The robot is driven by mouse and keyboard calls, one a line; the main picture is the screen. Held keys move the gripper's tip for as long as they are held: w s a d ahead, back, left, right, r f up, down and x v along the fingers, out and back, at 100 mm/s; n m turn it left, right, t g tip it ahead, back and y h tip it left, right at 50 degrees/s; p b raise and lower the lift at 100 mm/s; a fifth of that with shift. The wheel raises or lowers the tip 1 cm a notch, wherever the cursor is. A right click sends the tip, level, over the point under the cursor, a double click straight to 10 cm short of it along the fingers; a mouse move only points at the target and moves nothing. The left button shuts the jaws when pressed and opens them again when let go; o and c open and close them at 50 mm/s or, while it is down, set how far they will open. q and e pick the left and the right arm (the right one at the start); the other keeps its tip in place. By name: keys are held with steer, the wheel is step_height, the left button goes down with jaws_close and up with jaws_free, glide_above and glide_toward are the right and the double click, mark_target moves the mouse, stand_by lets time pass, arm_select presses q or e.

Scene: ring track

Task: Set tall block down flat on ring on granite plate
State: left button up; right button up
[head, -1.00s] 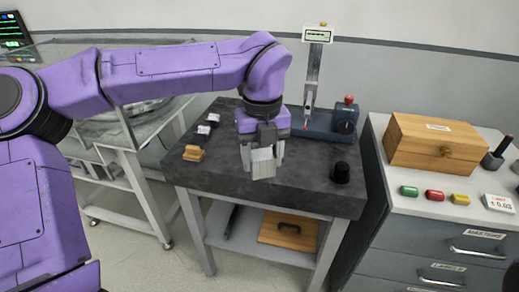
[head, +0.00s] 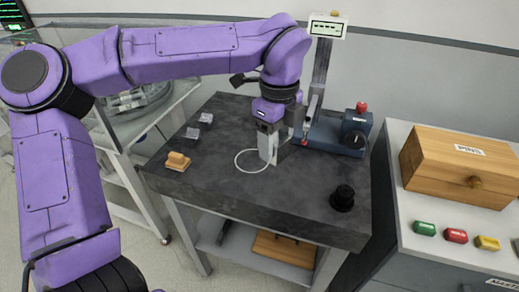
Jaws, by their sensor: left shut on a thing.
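My left gripper (head: 274,138) is over the dark granite plate (head: 215,170), shut on the tall block (head: 268,148), a pale grey upright piece. The block is held at the right part of a thin white ring (head: 240,164) marked on the plate. Its lower end looks close to the plate; I cannot tell whether it touches. The gripper hides part of the block. My right gripper is not in view.
A height gauge (head: 318,75) on a blue-grey base stands just behind the gripper. A wooden box (head: 455,165) stands on the right cabinet.

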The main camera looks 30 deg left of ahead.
arm_select(q)
steer(key=w+a+f+p, duration=0.1)
steer(key=w+a+f, duration=0.1)
steer(key=a+f, duration=0.1)
steer(key=w+a+f+p, duration=0.1)
steer(key=w+a+f, duration=0.1)
steer(key=a+f, duration=0.1)
steer(key=w+a+f+p, duration=0.1)
steer(key=w+a+f, duration=0.1)
steer(key=a, duration=0.2)
steer(key=shift+w+a+f+p, duration=0.3)
steer(key=shift+a+f+p, duration=0.05)
steer(key=shift+f, duration=0.05)
step_height(320, 180, down, 3)
steer(key=shift+a+r, duration=0.1)
steer(key=shift+a, duration=0.05)
steer(key=shift+w+f, duration=0.15)
steer(key=shift+f, duration=0.3)
